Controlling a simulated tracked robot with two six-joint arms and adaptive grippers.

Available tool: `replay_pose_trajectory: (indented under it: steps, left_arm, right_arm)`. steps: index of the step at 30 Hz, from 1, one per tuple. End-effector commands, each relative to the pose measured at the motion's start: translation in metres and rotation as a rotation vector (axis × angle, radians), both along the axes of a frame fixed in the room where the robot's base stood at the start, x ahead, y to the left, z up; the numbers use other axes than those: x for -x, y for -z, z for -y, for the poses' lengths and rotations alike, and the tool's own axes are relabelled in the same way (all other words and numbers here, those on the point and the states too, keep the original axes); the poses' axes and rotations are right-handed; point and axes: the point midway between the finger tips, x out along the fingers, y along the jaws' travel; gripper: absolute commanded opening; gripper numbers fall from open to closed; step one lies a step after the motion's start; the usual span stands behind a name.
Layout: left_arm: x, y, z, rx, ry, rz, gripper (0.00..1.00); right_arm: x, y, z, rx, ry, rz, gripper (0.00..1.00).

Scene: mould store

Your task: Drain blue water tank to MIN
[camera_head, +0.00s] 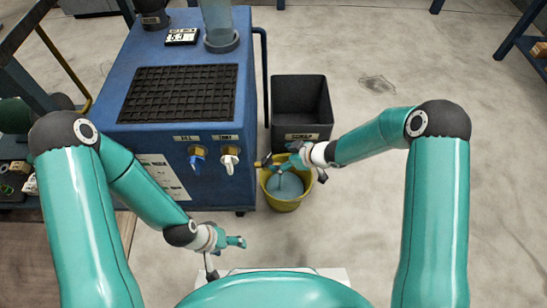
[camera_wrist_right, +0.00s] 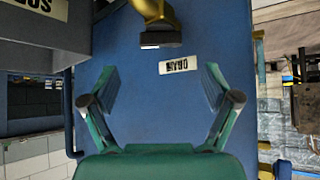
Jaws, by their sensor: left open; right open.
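The blue water tank (camera_head: 215,195) stands at centre-left in the head view. Its front has a blue-handled valve (camera_head: 197,158) and a pale-handled valve (camera_head: 229,160), each under a label. A clear upright tube (camera_head: 218,20) and a small display (camera_head: 182,36) are on top. A yellow bucket (camera_head: 286,204) holding greyish water stands at its front right. My right gripper (camera_head: 275,164) is open above the bucket, right of the pale valve. The right wrist view shows its fingers (camera_wrist_right: 160,90) apart and empty, facing an inverted label and a yellow valve (camera_wrist_right: 160,14). My left gripper (camera_head: 240,242) is open and empty, low in front.
A dark bin (camera_head: 302,98) labelled SCRAP stands right behind the bucket. A dark grille (camera_head: 180,93) covers part of the tank top. A wooden bench (camera_head: 50,240) is at lower left. The concrete floor at right is largely clear.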

Motion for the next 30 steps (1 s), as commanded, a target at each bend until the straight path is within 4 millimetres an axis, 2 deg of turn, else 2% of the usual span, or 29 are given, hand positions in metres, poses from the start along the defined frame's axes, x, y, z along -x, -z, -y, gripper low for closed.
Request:
replay_pose_trajectory:
  steps: [4,9,30]
  left_arm:
    - [0.0,0.0,0.0,0.0,0.0,0.0,0.74]
    - [0.0,0.0,0.0,0.0,0.0,0.0,0.74]
    - [0.0,0.001,0.0,0.0,0.0,0.0,0.74]
  right_arm:
    - [0.01,-0.02,0.017,0.0,0.002,0.002,0.88]
    - [0.017,-0.03,0.026,0.0,0.001,0.0,0.88]
    - [0.019,-0.033,0.028,0.0,0.0,0.0,0.88]
